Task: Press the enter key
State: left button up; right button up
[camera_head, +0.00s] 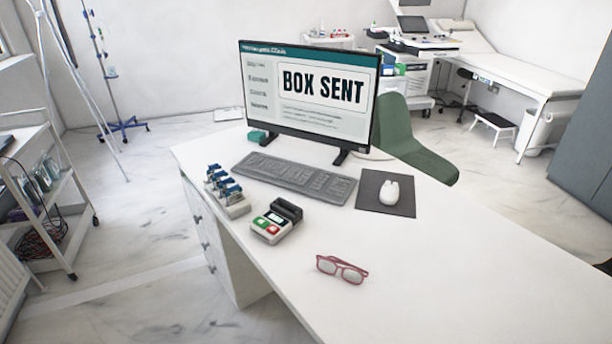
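A grey keyboard (295,178) lies on the white desk (430,265), in front of a monitor (308,98). Its single keys are too small to tell apart, so I cannot pick out the enter key. The monitor's screen reads "BOX SENT" in large black letters. Neither of my grippers shows in the head view.
Right of the keyboard, a white mouse (390,191) sits on a dark mat (372,201). Nearer are a small device with red and green buttons (269,225), a rack with blue-topped items (232,200) and red glasses (342,268). A green chair (405,145) stands behind. The desk's right part is clear.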

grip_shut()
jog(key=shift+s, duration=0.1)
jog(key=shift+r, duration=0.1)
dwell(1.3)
